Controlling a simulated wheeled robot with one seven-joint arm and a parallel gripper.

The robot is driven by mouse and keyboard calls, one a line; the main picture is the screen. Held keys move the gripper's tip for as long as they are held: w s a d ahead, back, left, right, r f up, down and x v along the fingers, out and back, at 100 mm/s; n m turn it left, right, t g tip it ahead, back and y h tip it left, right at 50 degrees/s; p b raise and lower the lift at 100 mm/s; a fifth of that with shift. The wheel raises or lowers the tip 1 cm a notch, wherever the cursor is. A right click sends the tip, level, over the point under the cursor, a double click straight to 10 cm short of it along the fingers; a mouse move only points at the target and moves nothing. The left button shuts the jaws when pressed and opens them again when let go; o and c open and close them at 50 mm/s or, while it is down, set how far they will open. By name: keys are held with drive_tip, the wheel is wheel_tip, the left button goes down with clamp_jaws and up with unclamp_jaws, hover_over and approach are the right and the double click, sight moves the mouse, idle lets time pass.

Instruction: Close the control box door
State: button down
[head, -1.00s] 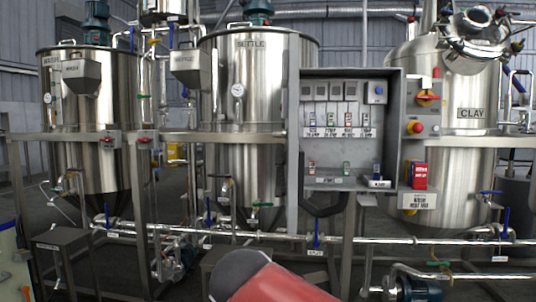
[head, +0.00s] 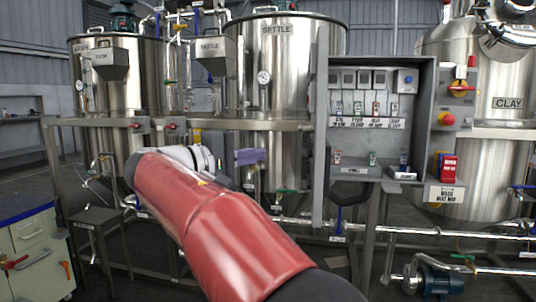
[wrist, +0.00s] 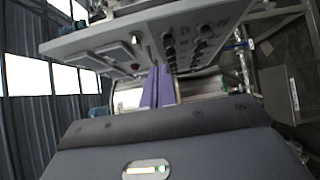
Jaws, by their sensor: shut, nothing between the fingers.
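The grey control box (head: 428,110) stands open on the frame, with switches and labels inside. Its door (head: 320,130) sticks out toward me from the box's left side and shows nearly edge-on. My gripper (head: 252,156), with purple fingers, is to the left of the door in the head view, with a gap in the picture. The fingers (wrist: 157,88) are together and empty in the wrist view. A grey panel (wrist: 90,42) with dark knobs and square plates lies just beyond them; I cannot tell for sure whether it is the door's outer face.
Steel tanks (head: 290,75) stand behind a metal rail (head: 270,126). A red emergency button (head: 446,118) sits on the box's right side. Pipes with valves (head: 430,230) run low in front.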

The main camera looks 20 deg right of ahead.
drive_tip(key=d, duration=1.1)
drive_tip(key=shift+w+d, duration=0.2)
drive_tip(key=shift+f, duration=0.1)
